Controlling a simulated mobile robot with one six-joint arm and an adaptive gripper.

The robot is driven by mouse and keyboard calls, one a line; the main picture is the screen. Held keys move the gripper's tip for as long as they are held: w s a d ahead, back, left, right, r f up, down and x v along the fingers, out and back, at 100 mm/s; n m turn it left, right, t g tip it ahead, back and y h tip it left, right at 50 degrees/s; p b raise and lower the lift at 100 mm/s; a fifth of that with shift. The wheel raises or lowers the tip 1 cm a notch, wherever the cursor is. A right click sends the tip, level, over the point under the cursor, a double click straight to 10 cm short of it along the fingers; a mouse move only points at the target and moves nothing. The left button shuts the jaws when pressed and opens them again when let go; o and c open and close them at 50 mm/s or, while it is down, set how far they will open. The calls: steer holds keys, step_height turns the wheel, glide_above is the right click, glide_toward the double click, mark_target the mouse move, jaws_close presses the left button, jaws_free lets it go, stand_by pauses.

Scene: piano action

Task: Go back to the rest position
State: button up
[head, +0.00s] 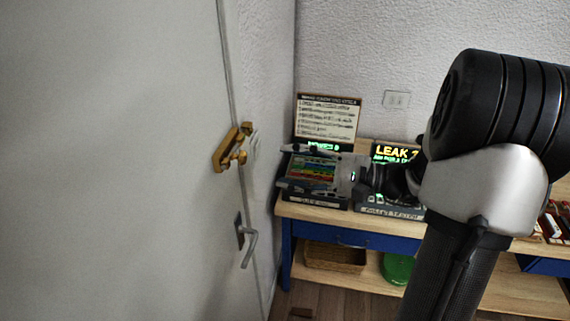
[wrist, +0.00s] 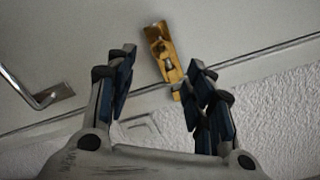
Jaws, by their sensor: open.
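My gripper (wrist: 160,95) is open and empty in the wrist view, its two blue-padded fingers spread apart. In the head view my gripper (head: 300,168) reaches left from my arm, in front of the workbench display. A brass latch (head: 231,148) sits on the edge of the white door, left of my gripper and apart from it. The latch also shows beyond the fingers in the wrist view (wrist: 162,50). A grey door handle (head: 246,243) is below the latch, and it also shows at the left of the wrist view (wrist: 50,94).
A wooden workbench (head: 325,222) with blue drawers stands at the back right. It bears a printed board (head: 327,118) and a "LEAK" display (head: 393,153), partly behind my arm. A basket (head: 335,257) and a green round thing (head: 398,268) are on its lower shelf. The white door (head: 110,160) fills the left.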

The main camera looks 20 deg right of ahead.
stand_by(0.3)
steer(key=s+a+f+n+g+h+b, duration=0.25)
steer(key=s+a+n+g, duration=0.2)
steer(key=s+a, duration=0.25)
steer(key=s+a+f+n+g+h+b, duration=0.1)
steer(key=s+a+f+n+g+h, duration=0.3)
steer(key=s+a, duration=0.3)
steer(key=s+d+f+n+t+h+b, duration=0.2)
steer(key=s+d+n+h, duration=0.3)
steer(key=h, duration=0.3)
steer(key=shift+s+d+f+t+b, duration=0.4)
steer(key=shift+d+f+b, duration=0.2)
steer(key=shift+b, duration=0.25)
steer(key=shift+n, duration=0.25)
steer(key=shift+a, duration=0.1)
